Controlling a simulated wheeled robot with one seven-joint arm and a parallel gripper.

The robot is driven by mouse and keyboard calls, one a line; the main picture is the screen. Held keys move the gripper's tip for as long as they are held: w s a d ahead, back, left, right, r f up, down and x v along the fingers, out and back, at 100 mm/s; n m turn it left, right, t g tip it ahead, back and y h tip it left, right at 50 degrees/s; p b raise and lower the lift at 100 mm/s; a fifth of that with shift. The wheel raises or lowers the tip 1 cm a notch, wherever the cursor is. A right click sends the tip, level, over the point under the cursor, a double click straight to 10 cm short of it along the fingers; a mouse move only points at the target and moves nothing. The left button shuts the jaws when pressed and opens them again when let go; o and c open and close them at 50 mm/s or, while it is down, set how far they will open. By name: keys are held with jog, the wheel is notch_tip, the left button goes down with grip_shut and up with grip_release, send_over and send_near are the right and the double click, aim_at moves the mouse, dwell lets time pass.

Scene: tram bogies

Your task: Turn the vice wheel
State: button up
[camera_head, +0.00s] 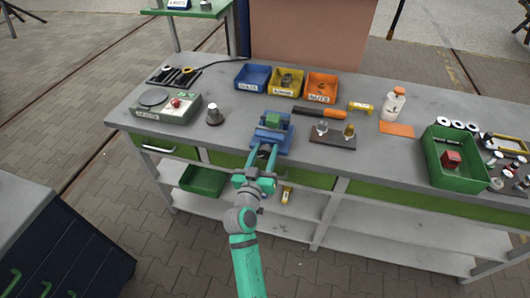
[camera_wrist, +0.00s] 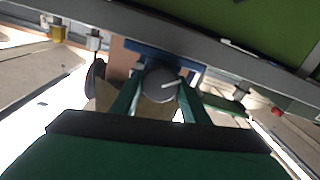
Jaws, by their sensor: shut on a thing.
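A blue vice (camera_head: 282,142) with a green part on top stands at the front edge of the grey bench, near its middle. In the wrist view its blue body (camera_wrist: 190,65) shows behind the vice wheel (camera_wrist: 161,84), a round grey disc with a light mark on it. My gripper (camera_head: 262,156) reaches up to the front of the vice from below in the head view. In the wrist view its two teal fingers (camera_wrist: 160,90) lie on either side of the wheel and are shut on it. The wheel cannot be made out clearly in the head view.
Blue (camera_head: 253,77), yellow (camera_head: 286,82) and orange (camera_head: 320,87) bins stand behind the vice. An orange-handled tool (camera_head: 326,113) and a dark plate (camera_head: 333,135) lie to its right. A scale (camera_head: 166,108) and a small knob-like part (camera_head: 214,115) are to its left.

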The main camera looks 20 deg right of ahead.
jog(key=m, duration=0.5)
jog(key=shift+m, duration=0.4)
jog(key=m, duration=0.5)
jog(key=shift+s+d+m, duration=0.1)
jog(key=shift+d+m, duration=0.1)
jog(key=shift+m, duration=0.1)
jog(key=o, duration=1.1)
jog(key=shift+c, duration=0.2)
